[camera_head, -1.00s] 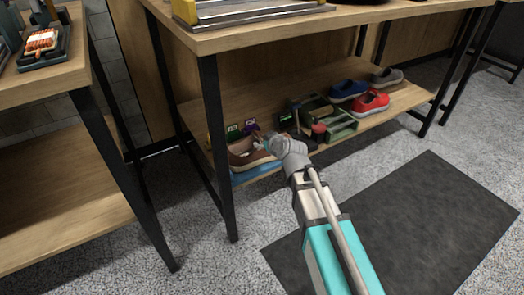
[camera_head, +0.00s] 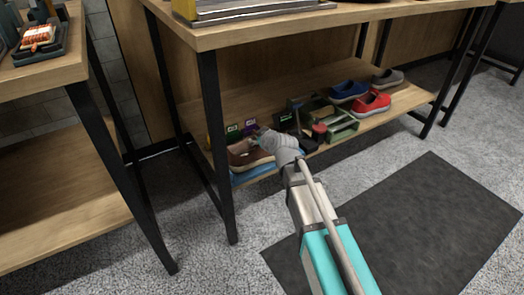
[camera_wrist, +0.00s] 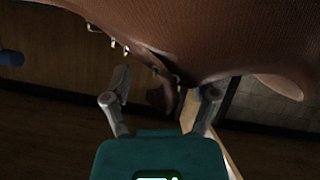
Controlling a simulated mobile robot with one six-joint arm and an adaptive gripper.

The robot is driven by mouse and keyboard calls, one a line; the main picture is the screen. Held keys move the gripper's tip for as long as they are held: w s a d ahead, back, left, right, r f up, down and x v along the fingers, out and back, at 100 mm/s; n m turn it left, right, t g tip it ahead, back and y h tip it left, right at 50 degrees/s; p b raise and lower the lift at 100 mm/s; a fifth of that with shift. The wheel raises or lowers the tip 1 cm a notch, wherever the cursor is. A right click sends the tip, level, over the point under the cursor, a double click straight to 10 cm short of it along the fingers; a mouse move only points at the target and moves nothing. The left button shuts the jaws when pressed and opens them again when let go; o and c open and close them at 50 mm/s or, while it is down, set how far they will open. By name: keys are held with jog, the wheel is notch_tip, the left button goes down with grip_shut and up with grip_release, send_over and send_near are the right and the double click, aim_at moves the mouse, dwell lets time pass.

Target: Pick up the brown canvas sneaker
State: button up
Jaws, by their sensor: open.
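The brown canvas sneaker (camera_head: 240,158) sits at the left end of the lower shelf, on a blue mat (camera_head: 256,172). My arm's end covers part of it in the head view. In the wrist view the sneaker (camera_wrist: 215,35) is very close and fills the top of the picture, with small metal eyelets at its left. My gripper (camera_wrist: 160,95) is open, with one finger on each side below the sneaker's brown upper. A narrow brown part of the shoe hangs between the fingers. I cannot tell whether either finger touches it.
Small green and purple boxes (camera_head: 240,130) stand behind the sneaker. A green crate (camera_head: 342,127) is to its right, then blue (camera_head: 348,91), red (camera_head: 371,103) and grey (camera_head: 388,78) shoes. A black table leg (camera_head: 217,150) stands close at the left.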

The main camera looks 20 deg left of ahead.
grip_shut()
jog(key=shift+r, duration=0.2)
dwell(0.5)
notch_tip(320, 180, up, 10)
jog(key=p, duration=1)
jog(key=shift+f, duration=0.2)
jog(key=shift+r, duration=0.1)
dwell(0.3)
notch_tip(320, 180, up, 11)
jog(key=p, duration=1.1)
jog(key=shift+r+p, duration=0.2)
jog(key=shift+p, duration=0.1)
